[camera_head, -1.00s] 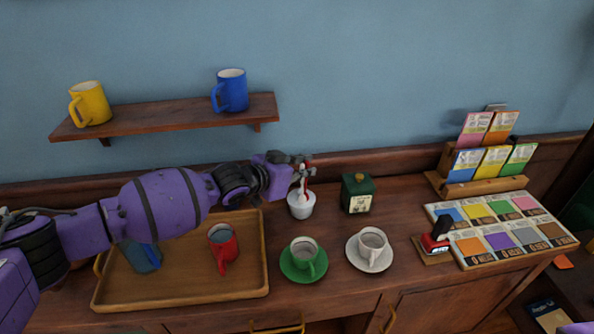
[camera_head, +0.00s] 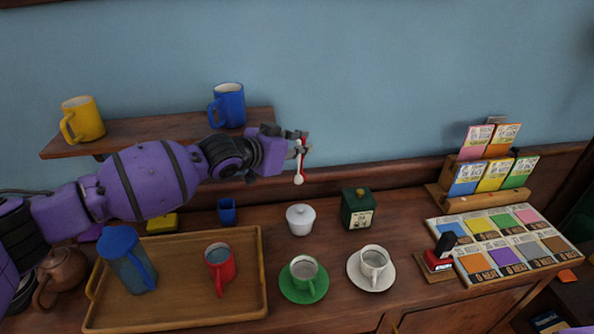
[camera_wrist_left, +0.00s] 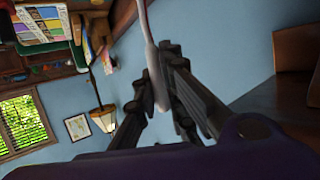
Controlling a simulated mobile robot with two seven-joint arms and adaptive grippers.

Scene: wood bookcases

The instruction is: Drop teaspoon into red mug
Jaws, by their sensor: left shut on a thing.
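My left gripper (camera_head: 297,146) is shut on the teaspoon (camera_head: 299,178), which hangs upright with its pale bowl down and a red part above. The spoon also shows between the fingers in the left wrist view (camera_wrist_left: 152,60). It is above the counter, over the white sugar pot (camera_head: 300,220) and clear of it. The red mug (camera_head: 220,272) stands upright on the wooden tray (camera_head: 190,314), below and left of the gripper, with its handle toward the front. Its opening is uncovered. My right gripper is not in view.
A blue-lidded jug (camera_head: 130,262) stands on the tray left of the red mug. A green cup (camera_head: 304,271) and a white cup (camera_head: 374,264) stand on saucers to the right. A green box (camera_head: 357,212) is behind. The wall shelf (camera_head: 170,128) holds yellow and blue mugs.

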